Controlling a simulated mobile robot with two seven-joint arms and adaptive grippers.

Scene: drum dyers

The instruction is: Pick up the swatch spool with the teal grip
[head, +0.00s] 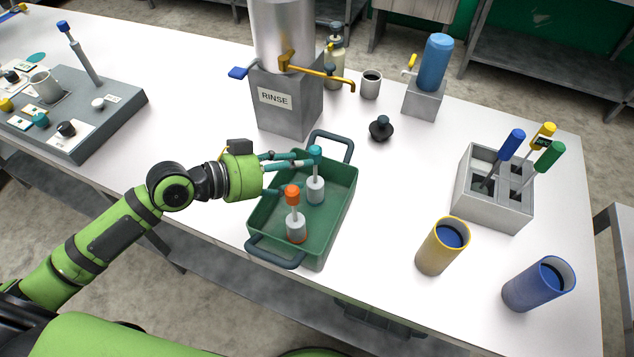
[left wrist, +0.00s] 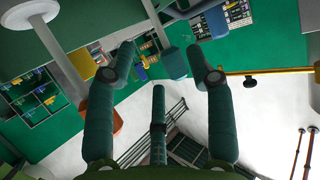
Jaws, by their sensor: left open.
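The swatch spool with the teal grip (head: 316,188) stands upright in the green tray (head: 344,212), toward its back. Its body is pale and its teal top points up. A second spool with an orange grip (head: 295,225) stands nearer the front of the tray. My left gripper (head: 308,161) reaches over the tray's left rim, with its teal fingers close to the teal grip. The overlap hides whether they touch it. My right gripper is out of view.
The rinse tank (head: 286,98) with its brass tap stands just behind the tray. A grey holder (head: 493,205) with coloured-handled tools, a yellow cup (head: 437,255) and a blue cup (head: 530,290) stand to the right. The tabletop between tray and holder is clear.

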